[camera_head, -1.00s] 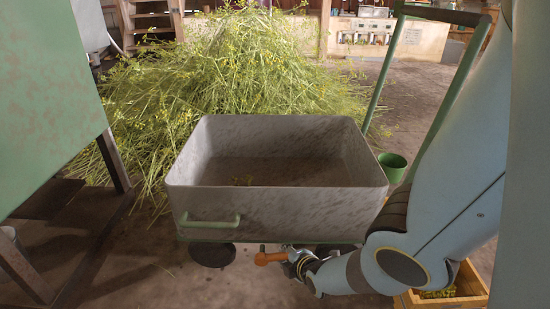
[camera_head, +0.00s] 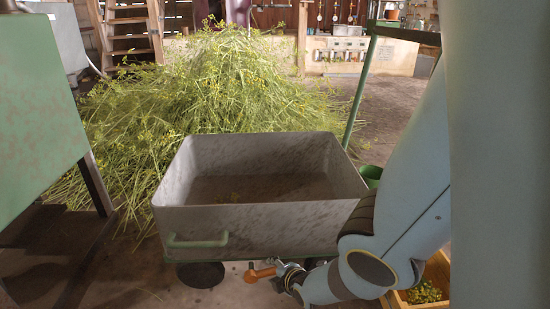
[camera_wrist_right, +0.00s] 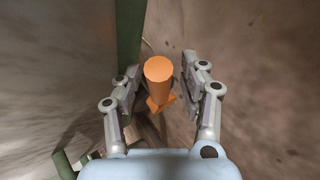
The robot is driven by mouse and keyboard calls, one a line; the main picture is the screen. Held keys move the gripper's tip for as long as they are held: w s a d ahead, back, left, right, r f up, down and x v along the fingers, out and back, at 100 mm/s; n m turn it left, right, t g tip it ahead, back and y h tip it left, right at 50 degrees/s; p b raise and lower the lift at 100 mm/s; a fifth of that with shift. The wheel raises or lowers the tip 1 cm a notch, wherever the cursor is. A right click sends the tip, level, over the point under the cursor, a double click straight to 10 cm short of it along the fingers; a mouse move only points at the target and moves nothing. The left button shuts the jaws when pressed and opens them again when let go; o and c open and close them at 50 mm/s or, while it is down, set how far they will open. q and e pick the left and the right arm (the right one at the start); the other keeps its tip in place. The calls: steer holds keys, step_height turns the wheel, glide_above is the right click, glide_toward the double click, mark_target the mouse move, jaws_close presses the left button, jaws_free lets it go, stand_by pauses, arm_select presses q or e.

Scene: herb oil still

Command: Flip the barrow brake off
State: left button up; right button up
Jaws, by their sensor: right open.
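The grey metal barrow (camera_head: 285,226) stands in the middle of the head view, with a green handle (camera_head: 197,240) on its near side. Its orange brake lever (camera_head: 258,274) sticks out leftward below the tray. My right gripper (camera_head: 279,274) is low at the barrow's near side, at the lever. In the right wrist view the orange lever (camera_wrist_right: 158,72) stands between the two open fingers of my right gripper (camera_wrist_right: 160,82), with gaps seen on both sides. The fingertips are small and partly hidden in the head view. My left gripper is not in view.
A big heap of green herbs (camera_head: 215,85) lies behind the barrow. A green metal tank (camera_head: 38,105) on legs stands at left. A wooden crate (camera_head: 437,275) with herbs and a green bucket (camera_head: 371,174) are at right. Bare floor lies front left.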

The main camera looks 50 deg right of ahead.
steer(key=shift+d+r, duration=0.1)
steer(key=shift+r, duration=0.1)
steer(key=shift+s+r, duration=0.2)
steer(key=shift+s, duration=0.25)
steer(key=v, duration=0.7)
steer(key=shift+a, duration=0.3)
steer(key=shift+w, duration=0.15)
